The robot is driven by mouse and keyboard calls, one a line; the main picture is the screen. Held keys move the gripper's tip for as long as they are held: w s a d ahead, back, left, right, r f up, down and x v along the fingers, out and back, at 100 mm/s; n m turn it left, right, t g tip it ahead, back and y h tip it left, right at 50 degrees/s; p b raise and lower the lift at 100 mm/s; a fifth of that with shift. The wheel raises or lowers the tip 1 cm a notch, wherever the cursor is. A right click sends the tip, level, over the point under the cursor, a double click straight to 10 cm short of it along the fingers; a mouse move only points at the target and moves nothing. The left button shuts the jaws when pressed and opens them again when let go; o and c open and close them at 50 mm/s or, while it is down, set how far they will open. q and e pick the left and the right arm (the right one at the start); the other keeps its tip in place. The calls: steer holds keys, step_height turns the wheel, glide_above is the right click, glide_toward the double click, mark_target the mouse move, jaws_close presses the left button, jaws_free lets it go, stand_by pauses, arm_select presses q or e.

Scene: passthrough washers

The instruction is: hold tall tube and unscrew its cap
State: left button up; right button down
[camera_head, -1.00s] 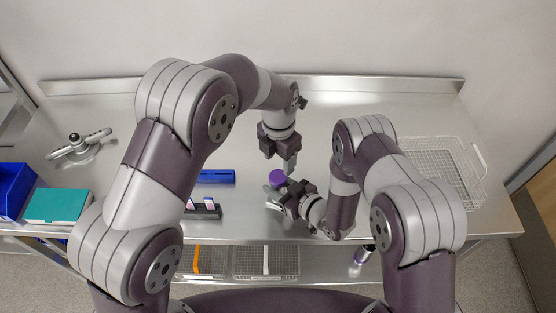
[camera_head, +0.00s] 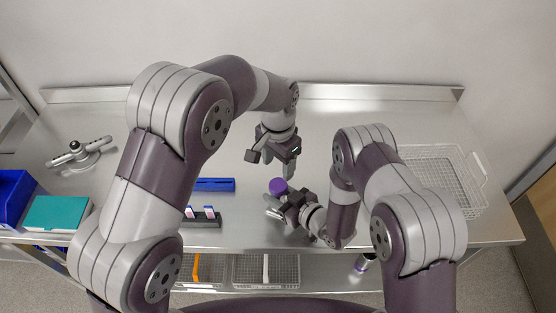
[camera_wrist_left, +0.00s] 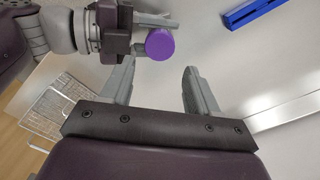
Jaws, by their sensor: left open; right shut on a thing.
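The tall tube's purple cap (camera_head: 278,186) shows just left of my right gripper, and the tube body below it is hidden. My right gripper (camera_head: 274,204) is shut on the tube and holds it with the cap facing up. My left gripper (camera_head: 275,170) is open and empty, above and behind the cap. In the left wrist view the round purple cap (camera_wrist_left: 160,44) sits beyond the open fingers (camera_wrist_left: 157,80), nearer the left one. The right gripper's fingers (camera_wrist_left: 155,20) show beside the cap there.
A blue rack (camera_head: 214,185) and a dark rack with several small tubes (camera_head: 208,219) lie left of the grippers. A wire basket (camera_head: 440,172) stands at the right. A grey rotor-like device (camera_head: 80,153), teal box (camera_head: 57,213) and blue bin (camera_head: 14,196) are at the left. The table's back is clear.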

mark_target(278, 184)
arm_select(q)
step_height(278, 184, down, 8)
steer(key=shift+r, duration=0.15)
steer(key=shift+c, duration=0.2)
steer(key=c, duration=0.8)
steer(key=n, duration=0.2)
steer(key=shift+n, duration=0.4)
steer(key=shift+c, duration=0.2)
steer(key=shift+r, duration=0.25)
steer(key=shift+r, duration=0.9)
